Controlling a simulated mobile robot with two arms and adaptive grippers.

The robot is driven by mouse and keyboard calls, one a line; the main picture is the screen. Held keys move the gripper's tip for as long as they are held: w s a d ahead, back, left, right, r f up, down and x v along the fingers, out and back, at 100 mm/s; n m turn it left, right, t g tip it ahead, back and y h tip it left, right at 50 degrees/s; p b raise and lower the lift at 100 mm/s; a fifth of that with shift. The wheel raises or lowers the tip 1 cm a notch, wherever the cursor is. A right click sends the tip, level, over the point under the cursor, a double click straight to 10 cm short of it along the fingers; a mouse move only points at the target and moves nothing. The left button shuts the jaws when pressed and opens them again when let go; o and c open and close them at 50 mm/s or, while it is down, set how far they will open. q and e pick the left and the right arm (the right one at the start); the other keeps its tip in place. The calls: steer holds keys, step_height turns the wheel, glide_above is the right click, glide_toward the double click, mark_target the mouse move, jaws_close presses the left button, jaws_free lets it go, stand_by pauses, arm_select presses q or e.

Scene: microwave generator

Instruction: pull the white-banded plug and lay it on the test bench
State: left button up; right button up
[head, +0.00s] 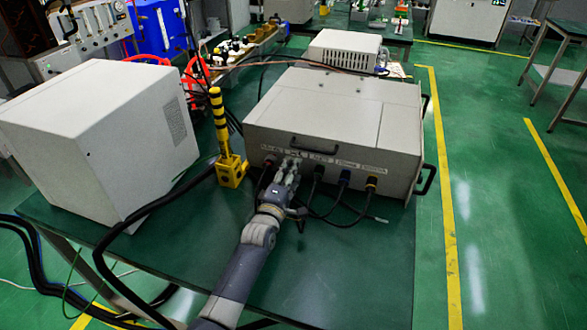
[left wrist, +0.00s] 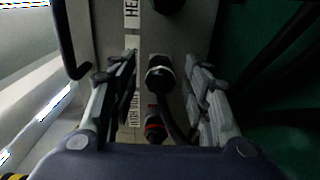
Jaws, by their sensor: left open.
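The white-banded plug (left wrist: 160,75) sits in the panel of the grey generator box (head: 335,110), with its dark cable running off toward the gripper side. My left gripper (head: 289,166) is at that panel. In the left wrist view its open fingers (left wrist: 162,62) stand on either side of the white-banded plug, with gaps visible. In the head view the gripper hides this plug. The test bench (head: 345,265) is the dark green tabletop under the box, with bare surface in front. My right gripper is not in view.
A red-banded plug (left wrist: 154,128) is close beside the white-banded one. Blue-banded (head: 344,177) and yellow-banded (head: 371,184) plugs sit to the right, with looping cables. A yellow-and-black post (head: 220,125) and a large white cabinet (head: 105,140) stand to the left.

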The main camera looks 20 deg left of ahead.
arm_select(q)
jaws_close()
steer(key=shift+s, duration=0.15)
steer(key=shift+s+p, duration=0.9)
steer(key=shift+s, duration=0.2)
steer(key=shift+s+a+p, duration=0.15)
steer(key=shift+s+p, duration=0.8)
steer(key=shift+s, duration=0.8)
steer(key=shift+f, duration=0.25)
